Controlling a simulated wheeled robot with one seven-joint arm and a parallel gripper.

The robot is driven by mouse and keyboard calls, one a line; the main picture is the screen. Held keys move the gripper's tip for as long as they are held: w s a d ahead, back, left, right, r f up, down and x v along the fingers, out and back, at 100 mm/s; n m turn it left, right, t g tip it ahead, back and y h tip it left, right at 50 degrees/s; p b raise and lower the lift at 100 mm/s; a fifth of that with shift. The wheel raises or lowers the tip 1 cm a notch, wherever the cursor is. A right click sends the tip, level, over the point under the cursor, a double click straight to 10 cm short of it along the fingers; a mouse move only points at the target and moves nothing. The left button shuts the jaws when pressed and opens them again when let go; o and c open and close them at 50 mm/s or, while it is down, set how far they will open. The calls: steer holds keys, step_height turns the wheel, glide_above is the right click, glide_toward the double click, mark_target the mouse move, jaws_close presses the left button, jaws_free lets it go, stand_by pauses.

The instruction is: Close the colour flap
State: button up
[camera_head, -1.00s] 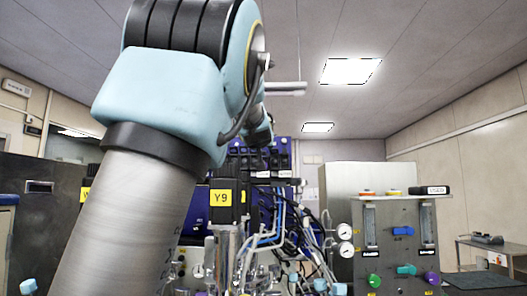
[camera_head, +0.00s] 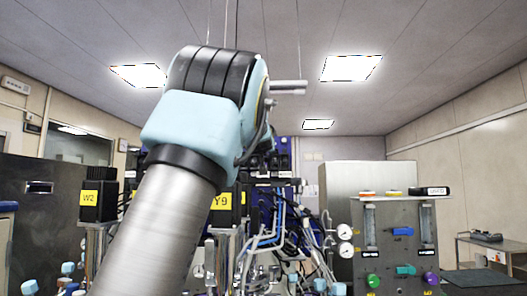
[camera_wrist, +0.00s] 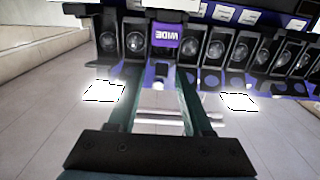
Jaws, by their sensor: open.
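In the wrist view, my gripper (camera_wrist: 157,74) is open, its two dark green fingers pointing up the picture at a row of black units with round dark faces. A purple piece marked "WIDE" (camera_wrist: 175,42), its lettering upside down, is in the row just beyond the fingertips, nearer the right finger. It may be the colour flap; I cannot tell for sure. I see nothing held between the fingers. Whether a fingertip touches the row is unclear. In the head view, my arm hides the gripper and part of the blue rack (camera_head: 285,181).
A black box marked "Y9" (camera_head: 226,200) stands close beside my arm, with tubing and metal fittings to its right. A box marked "W2" (camera_head: 97,199) is at the left. A grey panel with gauges and coloured knobs (camera_head: 400,240) stands at the right.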

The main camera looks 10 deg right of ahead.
steer(key=shift+w, duration=0.5)
jaws_close()
